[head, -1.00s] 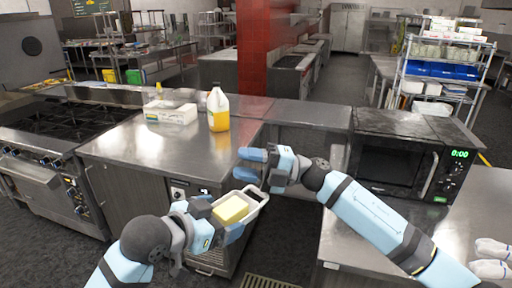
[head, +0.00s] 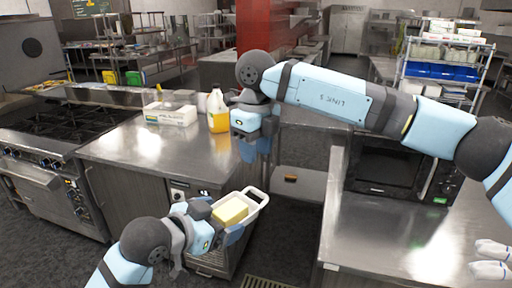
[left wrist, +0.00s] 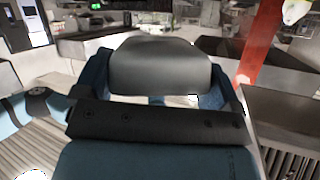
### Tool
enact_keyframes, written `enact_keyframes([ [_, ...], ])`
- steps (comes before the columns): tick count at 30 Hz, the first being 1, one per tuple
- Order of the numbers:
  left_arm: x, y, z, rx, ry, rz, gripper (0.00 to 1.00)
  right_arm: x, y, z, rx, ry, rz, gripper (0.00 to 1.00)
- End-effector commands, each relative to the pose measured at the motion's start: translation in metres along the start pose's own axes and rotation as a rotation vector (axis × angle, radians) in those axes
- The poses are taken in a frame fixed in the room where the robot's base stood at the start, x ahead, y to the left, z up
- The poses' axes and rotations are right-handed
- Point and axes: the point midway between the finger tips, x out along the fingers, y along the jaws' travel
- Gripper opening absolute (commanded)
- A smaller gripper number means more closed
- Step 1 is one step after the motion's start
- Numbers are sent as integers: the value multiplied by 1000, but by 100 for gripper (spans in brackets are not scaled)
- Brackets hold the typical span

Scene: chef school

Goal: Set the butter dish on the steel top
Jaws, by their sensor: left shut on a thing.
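The butter dish (head: 258,197) is a white tray with a looped handle and a yellow block of butter (head: 230,210) in it. My left gripper (head: 232,234) is shut on the dish and holds it in the air in front of the steel top (head: 125,147). The left wrist view shows the dark blue fingers (left wrist: 160,75) on both sides of a grey rounded shape; I cannot tell whether that is the dish. My right gripper (head: 256,150) points down by the right edge of the steel top, apart from the dish. Its finger gap is unclear.
A yellow jug (head: 218,112) and a white box (head: 171,114) stand at the steel top's back. A stove (head: 50,125) adjoins on the left. A microwave (head: 390,165) stands on the right counter (head: 400,235). The steel top's front is clear.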

Motion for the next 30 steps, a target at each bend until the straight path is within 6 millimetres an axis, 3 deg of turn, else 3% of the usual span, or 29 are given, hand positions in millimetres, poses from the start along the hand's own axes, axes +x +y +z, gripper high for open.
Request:
enact_keyframes([
  [5, 0, 0, 0, 0, 1, 0, 56, 20, 0, -1, -3, 10, -2, 38],
  [18, 0, 0, -1, 0, 1, 0, 56, 99, 1, -1, -4, 8, 2, 38],
  [24, 0, 0, -1, 0, 2, 0, 56, 117, 1, -1, -4, 6, 1, 38],
  [30, -1, 0, -2, 1, 6, -1, 56, 123, 1, -1, -4, 8, 1, 38],
])
